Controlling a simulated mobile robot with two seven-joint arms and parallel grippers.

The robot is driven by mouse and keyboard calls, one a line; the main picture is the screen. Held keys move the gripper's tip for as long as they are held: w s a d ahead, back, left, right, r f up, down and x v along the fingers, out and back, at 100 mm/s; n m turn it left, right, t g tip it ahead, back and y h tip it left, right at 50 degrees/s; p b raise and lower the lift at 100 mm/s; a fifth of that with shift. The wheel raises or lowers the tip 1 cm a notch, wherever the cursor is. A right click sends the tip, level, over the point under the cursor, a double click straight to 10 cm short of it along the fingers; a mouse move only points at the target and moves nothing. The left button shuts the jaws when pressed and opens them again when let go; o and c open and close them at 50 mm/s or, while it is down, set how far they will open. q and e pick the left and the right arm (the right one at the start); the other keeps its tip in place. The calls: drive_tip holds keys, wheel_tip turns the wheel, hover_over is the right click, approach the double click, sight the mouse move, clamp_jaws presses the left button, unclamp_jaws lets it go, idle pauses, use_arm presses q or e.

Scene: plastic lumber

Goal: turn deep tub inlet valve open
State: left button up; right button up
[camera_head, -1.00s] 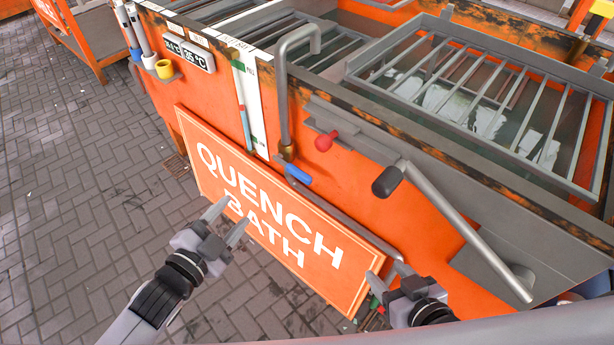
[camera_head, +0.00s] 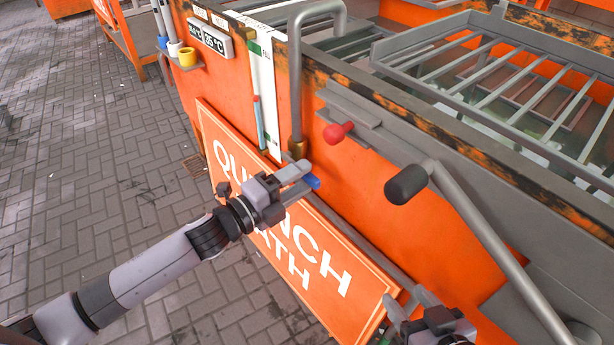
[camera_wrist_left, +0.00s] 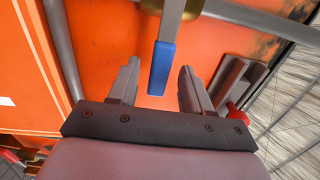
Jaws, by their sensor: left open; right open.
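The inlet valve has a blue lever handle (camera_wrist_left: 161,66) and a brass body (camera_head: 297,149) at the foot of a bent grey pipe (camera_head: 295,85) on the orange tub (camera_head: 400,165). My left gripper (camera_head: 302,180) is open at the handle. In the left wrist view its two fingers (camera_wrist_left: 156,88) stand on either side of the blue handle's end, with gaps on both sides. In the head view the fingers hide most of the handle; a blue bit shows beside them. My right gripper (camera_head: 408,305) is open and empty at the bottom, low by the sign.
A red knob (camera_head: 338,132) and a grey lever with a dark grip (camera_head: 408,184) stick out to the right of the valve. The orange QUENCH BATH sign (camera_head: 330,278) leans below.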

use_arm(q)
drive_tip(key=shift+x, duration=1.15)
